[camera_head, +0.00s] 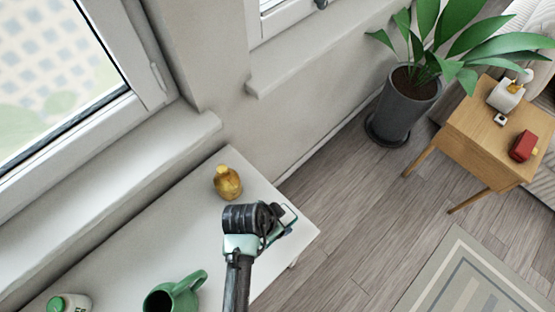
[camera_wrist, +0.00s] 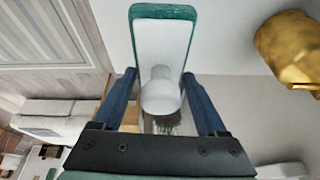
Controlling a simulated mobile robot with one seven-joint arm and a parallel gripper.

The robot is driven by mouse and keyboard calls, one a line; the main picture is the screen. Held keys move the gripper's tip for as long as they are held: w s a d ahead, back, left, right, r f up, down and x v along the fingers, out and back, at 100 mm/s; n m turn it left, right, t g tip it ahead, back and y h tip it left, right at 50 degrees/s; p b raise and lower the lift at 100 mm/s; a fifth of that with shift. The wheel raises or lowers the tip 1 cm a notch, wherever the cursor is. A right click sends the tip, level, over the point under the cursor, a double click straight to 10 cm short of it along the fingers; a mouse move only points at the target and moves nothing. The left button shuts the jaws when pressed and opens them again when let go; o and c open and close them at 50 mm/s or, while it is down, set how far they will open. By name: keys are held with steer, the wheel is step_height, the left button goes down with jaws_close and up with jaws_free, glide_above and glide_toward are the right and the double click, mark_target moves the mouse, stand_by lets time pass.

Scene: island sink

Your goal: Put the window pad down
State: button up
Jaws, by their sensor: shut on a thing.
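The window pad shows in the wrist view (camera_wrist: 179,14) as a pale panel with a teal rim and a rounded white part at its near end. My gripper (camera_wrist: 160,76) is shut on it, with one dark blue finger on each side. In the head view my gripper (camera_head: 279,222) is over the right end of the white table (camera_head: 130,238). There the pad is mostly hidden by the gripper. I cannot tell whether the pad touches the tabletop.
A gold vase (camera_head: 228,183) stands close behind my gripper; it also shows in the wrist view (camera_wrist: 290,48). A green pitcher (camera_head: 178,297) and a green-capped bottle (camera_head: 70,304) stand at the table's near left. The tabletop between them and the vase is clear. A potted plant (camera_head: 400,108) stands beyond.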

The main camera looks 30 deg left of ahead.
steer(key=shift+f, duration=2.35)
steer(key=shift+f, duration=0.1)
steer(key=o, duration=1.2)
steer(key=shift+o, duration=0.2)
steer(key=v, duration=1.2)
steer(key=shift+p, duration=0.3)
steer(key=shift+w, duration=0.1)
